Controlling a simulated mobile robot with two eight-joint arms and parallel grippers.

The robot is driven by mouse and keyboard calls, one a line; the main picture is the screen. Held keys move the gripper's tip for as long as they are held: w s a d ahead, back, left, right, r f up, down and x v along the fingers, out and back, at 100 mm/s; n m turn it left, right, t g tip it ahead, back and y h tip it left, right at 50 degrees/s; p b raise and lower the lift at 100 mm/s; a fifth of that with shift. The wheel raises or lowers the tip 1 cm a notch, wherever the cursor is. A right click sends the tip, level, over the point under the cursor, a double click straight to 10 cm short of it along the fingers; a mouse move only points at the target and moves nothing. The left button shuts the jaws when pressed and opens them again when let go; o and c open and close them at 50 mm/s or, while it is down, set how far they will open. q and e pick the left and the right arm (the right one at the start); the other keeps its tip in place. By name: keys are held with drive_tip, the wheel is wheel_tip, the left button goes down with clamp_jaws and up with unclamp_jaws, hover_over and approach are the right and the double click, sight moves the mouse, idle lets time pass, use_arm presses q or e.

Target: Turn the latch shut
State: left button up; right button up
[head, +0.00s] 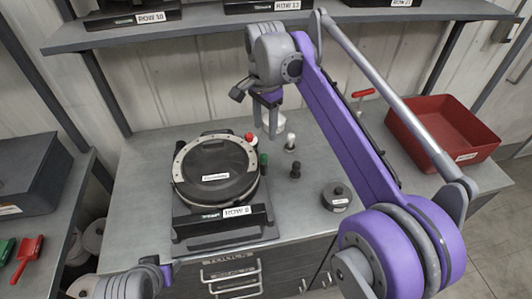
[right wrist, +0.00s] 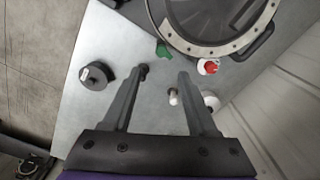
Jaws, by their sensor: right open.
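The seed meter (head: 215,170), a round black housing with a pale rim, sits on the workbench left of centre. It also shows at the top of the right wrist view (right wrist: 215,15). At its right edge are a red knob (head: 248,136) and a green handle (head: 263,158). Both show in the right wrist view, the red knob (right wrist: 207,67) and the green handle (right wrist: 162,50); I cannot tell which is the latch. My right gripper (head: 271,128) is open and empty above the bench, behind and right of the meter. My left gripper (head: 163,272) is at the lower left, its jaws unclear.
A white-topped peg (head: 290,140), a black peg (head: 295,170) and a round black weight (head: 337,195) stand right of the meter. A red bin (head: 440,130) is at the back right. A shelf (head: 200,32) runs above the bench. The front right bench is partly clear.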

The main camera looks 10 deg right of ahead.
sight(264, 156)
wheel_tip(264, 156, down, 11)
drive_tip(key=shift+w+a+r+b, duration=0.1)
drive_tip(key=shift+w+b, duration=0.05)
drive_tip(key=shift+b, duration=0.35)
clamp_jaws()
